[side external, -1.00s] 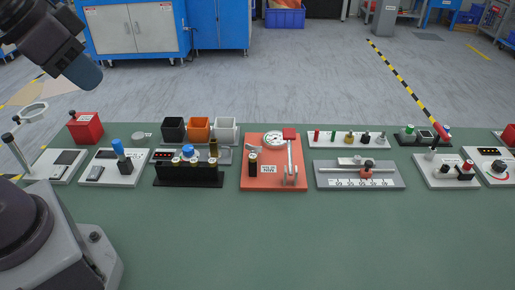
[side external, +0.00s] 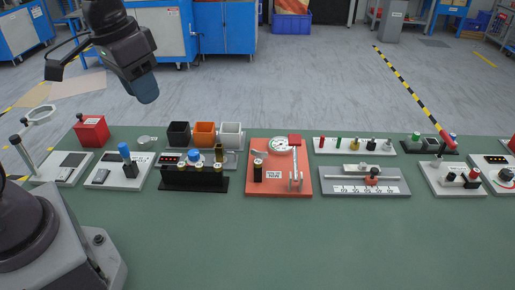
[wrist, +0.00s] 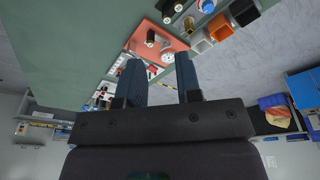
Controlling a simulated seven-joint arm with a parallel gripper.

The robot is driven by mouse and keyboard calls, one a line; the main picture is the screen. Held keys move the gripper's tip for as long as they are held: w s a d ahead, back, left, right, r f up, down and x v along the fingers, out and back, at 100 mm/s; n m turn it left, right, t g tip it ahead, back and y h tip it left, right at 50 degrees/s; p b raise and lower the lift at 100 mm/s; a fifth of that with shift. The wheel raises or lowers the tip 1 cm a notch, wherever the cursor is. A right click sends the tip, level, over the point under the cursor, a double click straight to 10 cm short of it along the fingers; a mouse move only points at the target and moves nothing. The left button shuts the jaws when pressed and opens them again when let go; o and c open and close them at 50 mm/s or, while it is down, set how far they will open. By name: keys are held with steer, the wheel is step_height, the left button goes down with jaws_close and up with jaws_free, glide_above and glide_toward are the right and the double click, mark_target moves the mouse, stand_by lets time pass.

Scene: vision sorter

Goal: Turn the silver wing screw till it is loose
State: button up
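A small silver wing-shaped piece (side external: 259,154) shows on the red-orange base plate (side external: 280,188), above a dark cylinder. It may be the silver wing screw, but it is too small to be sure. The plate also carries a round white dial (side external: 281,145) and an upright silver lever (side external: 297,180). My gripper (side external: 147,92) is high above the bench's far left, well apart from the plate. In the wrist view my gripper (wrist: 159,78) shows two separated fingers with nothing between them. The red-orange plate (wrist: 170,42) lies beyond them there.
A dark rack with vials (side external: 193,182) stands left of the plate. Black, orange and white bins (side external: 204,134) are behind it. A grey slider plate (side external: 364,187) is on the right. The green bench front (side external: 330,240) is clear.

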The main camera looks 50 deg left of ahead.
steer(key=w+a+f+m+g+h, duration=0.1)
steer(key=w+a+f+m, duration=0.1)
steer(key=w+f, duration=0.55)
steer(key=m+h, duration=0.3)
steer(key=m, duration=0.8)
glide_toward(259, 154)
steer(key=shift+t, duration=0.4)
steer(key=x, duration=0.8)
steer(key=shift+s+f, duration=0.1)
steer(key=shift+f, duration=0.05)
jaws_close()
